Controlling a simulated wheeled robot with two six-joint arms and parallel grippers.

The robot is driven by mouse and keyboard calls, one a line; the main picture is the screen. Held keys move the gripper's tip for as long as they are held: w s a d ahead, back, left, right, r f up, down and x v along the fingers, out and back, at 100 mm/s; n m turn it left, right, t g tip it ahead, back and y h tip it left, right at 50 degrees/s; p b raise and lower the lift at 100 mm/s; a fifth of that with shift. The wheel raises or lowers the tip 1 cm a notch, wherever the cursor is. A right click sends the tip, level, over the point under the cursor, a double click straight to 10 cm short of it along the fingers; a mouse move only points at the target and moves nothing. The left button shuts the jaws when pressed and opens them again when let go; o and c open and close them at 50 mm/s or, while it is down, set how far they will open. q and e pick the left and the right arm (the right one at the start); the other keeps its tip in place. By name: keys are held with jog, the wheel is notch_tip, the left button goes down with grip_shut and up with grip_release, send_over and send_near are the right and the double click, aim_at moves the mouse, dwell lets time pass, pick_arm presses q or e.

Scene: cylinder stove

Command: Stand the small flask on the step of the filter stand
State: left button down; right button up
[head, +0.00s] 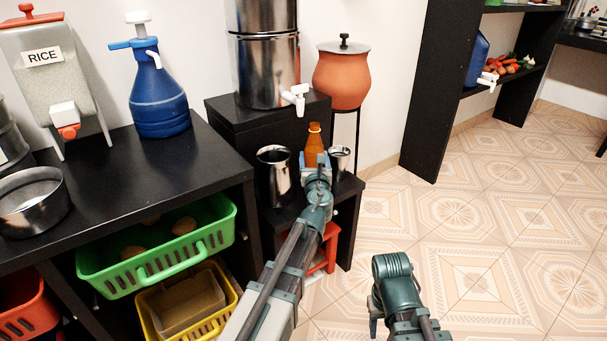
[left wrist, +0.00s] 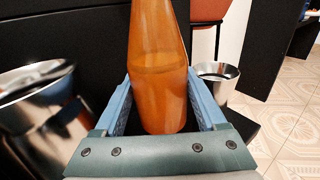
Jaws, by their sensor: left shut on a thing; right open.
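The small flask (head: 314,141) is an orange, narrow-necked bottle. My left gripper (head: 316,166) is shut on it and holds it upright over the low step (head: 288,216) of the black filter stand. In the left wrist view the flask (left wrist: 160,70) stands between the two blue fingers; its base shows, but I cannot tell whether it touches the step. A wide steel cup (head: 274,172) is left of the flask and a smaller steel cup (head: 340,160) is right of it. My right gripper (head: 376,322) is open and empty, low over the floor.
A steel water filter (head: 268,68) with a white tap stands on the upper block (head: 235,125) behind. A clay pot (head: 342,80) on a thin stand is behind right. The left counter holds a blue jug (head: 158,95).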

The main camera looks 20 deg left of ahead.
pick_arm(q)
notch_tip(320, 180, down, 2)
jog(key=shift+f+b, duration=0.1)
jog(key=shift+b, duration=0.95)
jog(key=shift+f+b, duration=0.45)
jog(key=shift+b, duration=0.05)
notch_tip(320, 180, down, 4)
jog(key=b, duration=0.3)
jog(key=shift+r+b, duration=0.15)
jog(key=shift+b, duration=0.2)
jog(key=shift+w+a+f, duration=0.15)
jog(key=shift+f, duration=0.1)
jog(key=shift+r, duration=0.15)
jog(key=shift+c, duration=1.1)
grip_release()
